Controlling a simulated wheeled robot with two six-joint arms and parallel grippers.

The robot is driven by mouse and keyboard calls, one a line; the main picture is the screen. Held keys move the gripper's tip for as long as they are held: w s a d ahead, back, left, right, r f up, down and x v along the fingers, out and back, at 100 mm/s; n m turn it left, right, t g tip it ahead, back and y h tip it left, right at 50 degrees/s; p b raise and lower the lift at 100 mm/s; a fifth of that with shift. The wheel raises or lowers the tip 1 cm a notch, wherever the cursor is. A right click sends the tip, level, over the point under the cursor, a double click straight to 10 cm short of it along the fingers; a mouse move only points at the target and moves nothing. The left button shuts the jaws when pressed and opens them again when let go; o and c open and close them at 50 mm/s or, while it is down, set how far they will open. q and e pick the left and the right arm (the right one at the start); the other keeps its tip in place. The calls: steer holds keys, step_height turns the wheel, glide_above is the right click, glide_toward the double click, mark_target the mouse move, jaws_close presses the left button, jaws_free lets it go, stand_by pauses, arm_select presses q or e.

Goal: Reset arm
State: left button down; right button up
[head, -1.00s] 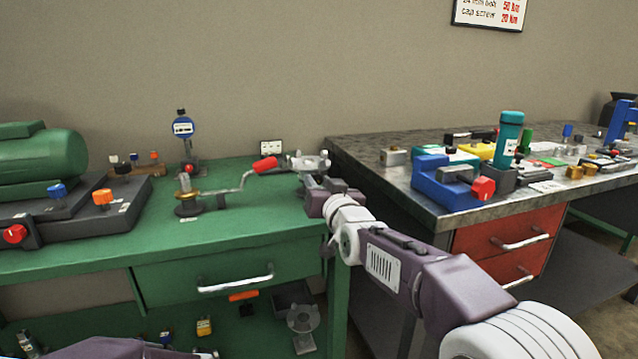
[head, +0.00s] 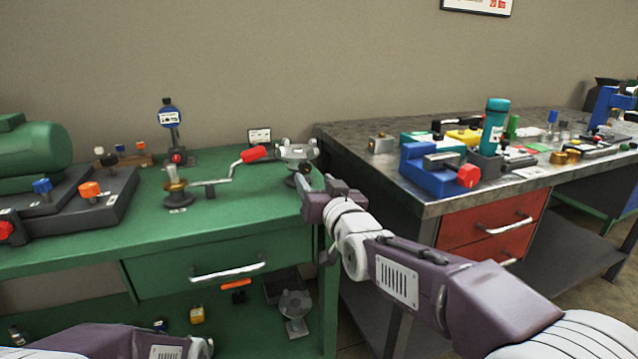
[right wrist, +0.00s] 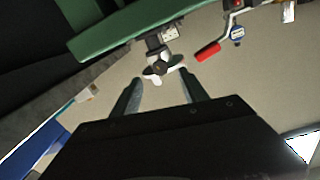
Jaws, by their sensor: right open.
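My right arm reaches in from the lower right in the head view. Its gripper (head: 308,184) is at the right edge of the green bench (head: 225,225), just in front of a small metal stand with a lobed top (head: 297,152). In the right wrist view the two fingers (right wrist: 159,90) are apart with nothing between them. The lobed top (right wrist: 160,72) shows just beyond the fingertips, apart from them as far as I can tell. Part of my left arm shows at the bottom left of the head view; its gripper is out of view.
A crank with a red handle (head: 254,154) and a blue dial gauge (head: 169,117) stand on the green bench. A blue vise (head: 430,172) and a teal cylinder (head: 494,125) crowd the grey bench at right. The green bench's front is mostly clear.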

steer(key=v, duration=0.3)
steer(key=d+f+m+g+h+p, duration=0.2)
steer(key=d+f+h+p, duration=0.1)
steer(key=d+f, duration=0.4)
steer(key=s+d+f+g+h, duration=0.1)
steer(key=s+d+f+g, duration=0.15)
steer(key=f, duration=0.25)
steer(key=s+d+f+g, duration=0.2)
steer(key=d+f, duration=0.1)
steer(key=f, duration=0.3)
steer(key=s+d+f+g+h+p, duration=0.1)
steer(key=s+f+g, duration=0.5)
steer(key=s, duration=0.4)
steer(key=s+d+f+g, duration=0.2)
steer(key=s+f+g, duration=0.1)
steer(key=s+f, duration=0.6)
step_height(320, 180, up, 39)
steer(key=s+p, duration=0.2)
steer(key=p, duration=3.6)
steer(key=shift+a, duration=0.25)
